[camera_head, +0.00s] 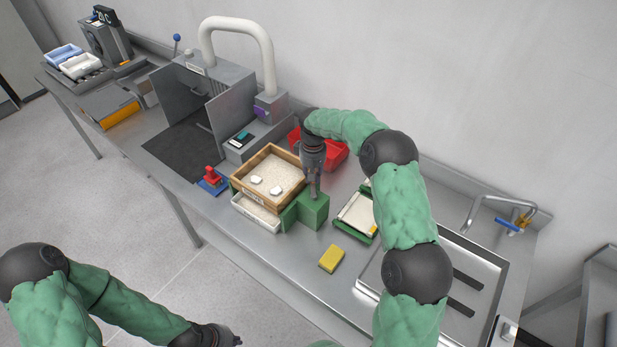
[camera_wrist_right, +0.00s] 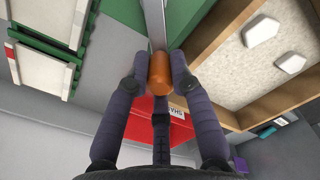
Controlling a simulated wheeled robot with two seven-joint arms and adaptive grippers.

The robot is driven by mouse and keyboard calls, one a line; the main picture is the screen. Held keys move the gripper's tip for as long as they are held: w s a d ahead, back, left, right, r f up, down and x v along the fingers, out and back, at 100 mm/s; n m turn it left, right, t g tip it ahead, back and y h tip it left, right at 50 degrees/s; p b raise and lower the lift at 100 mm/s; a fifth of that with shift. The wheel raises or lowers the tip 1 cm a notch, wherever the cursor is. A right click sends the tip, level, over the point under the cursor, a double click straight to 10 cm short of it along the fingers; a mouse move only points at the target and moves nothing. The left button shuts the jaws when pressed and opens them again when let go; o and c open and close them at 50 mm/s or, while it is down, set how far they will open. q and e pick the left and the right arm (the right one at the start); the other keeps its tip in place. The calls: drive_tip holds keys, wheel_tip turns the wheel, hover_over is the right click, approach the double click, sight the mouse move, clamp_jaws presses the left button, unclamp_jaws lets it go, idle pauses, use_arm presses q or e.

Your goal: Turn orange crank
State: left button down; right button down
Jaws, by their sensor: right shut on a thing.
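In the right wrist view, the orange crank (camera_wrist_right: 160,76) shows as a short orange cylinder at the end of a grey metal bar. My right gripper (camera_wrist_right: 161,70) has its fingers closed on both sides of this handle. In the head view, my right gripper (camera_head: 314,192) points down at the green block (camera_head: 313,211) beside the wooden sand tray (camera_head: 242,181); it hides the orange handle there. My left gripper (camera_head: 230,341) is at the bottom edge of the head view, away from the bench, and its fingers are too unclear to read.
The wooden tray holds sand and white pieces, with a white tray (camera_head: 258,214) below. A red bin (camera_head: 334,158) stands behind my right gripper. A yellow sponge (camera_head: 331,258), a green-ended rack (camera_head: 357,214) and a sink (camera_head: 465,250) lie to the right. A red-topped button (camera_head: 212,176) is left.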

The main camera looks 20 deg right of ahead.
drive_tip(key=s+d+m+b, duration=0.35)
drive_tip(key=s+m, duration=0.25)
drive_tip(key=m, duration=1)
drive_tip(key=s+a+m+b, duration=0.3)
drive_tip(key=s+a+m, duration=0.1)
drive_tip(key=m, duration=1.1)
drive_tip(key=shift+a+b, duration=0.4)
drive_tip(key=shift+a, duration=0.15)
drive_tip(key=shift+s+m, duration=0.1)
drive_tip(key=shift+m, duration=0.2)
drive_tip(key=c, duration=1.1)
unclamp_jaws()
